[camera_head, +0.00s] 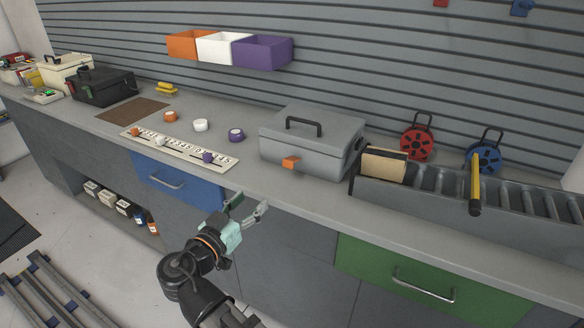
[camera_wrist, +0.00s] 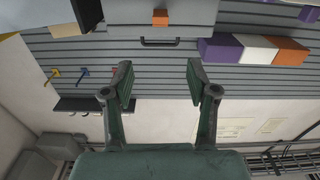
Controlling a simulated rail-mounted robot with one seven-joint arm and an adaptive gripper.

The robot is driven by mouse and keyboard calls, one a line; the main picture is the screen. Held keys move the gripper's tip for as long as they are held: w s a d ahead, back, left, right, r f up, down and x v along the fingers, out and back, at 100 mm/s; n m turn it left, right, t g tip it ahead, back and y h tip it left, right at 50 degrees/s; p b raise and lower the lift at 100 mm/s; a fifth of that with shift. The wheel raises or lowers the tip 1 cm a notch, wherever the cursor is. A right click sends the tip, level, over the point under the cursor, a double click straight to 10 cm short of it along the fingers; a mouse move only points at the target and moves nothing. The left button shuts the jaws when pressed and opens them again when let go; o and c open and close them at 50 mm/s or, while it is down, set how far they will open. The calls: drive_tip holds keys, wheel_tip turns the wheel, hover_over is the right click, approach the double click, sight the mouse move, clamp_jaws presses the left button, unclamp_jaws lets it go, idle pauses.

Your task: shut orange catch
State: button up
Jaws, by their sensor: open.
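The grey case (camera_head: 312,140) stands on the counter with its lid down and a black handle on top. The orange catch (camera_head: 291,162) is on its front face and appears to stick out from it. In the wrist view the orange catch (camera_wrist: 160,17) shows at the top edge on the grey case (camera_wrist: 200,12). My gripper (camera_head: 248,204) is open and empty, in front of the counter edge, below and left of the catch, apart from it. Its two fingers (camera_wrist: 159,82) show spread in the wrist view.
A numbered strip (camera_head: 180,150) lies left. Red (camera_head: 417,143) and blue (camera_head: 484,157) reels stand behind. Counter just before the case is clear.

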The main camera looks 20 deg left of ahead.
sight(287, 165)
drive_tip(key=p+x, duration=0.2)
drive_tip(key=x, duration=1.5)
drive_tip(key=shift+w+a+f, duration=0.1)
drive_tip(key=shift+w, duration=0.2)
clamp_jaws()
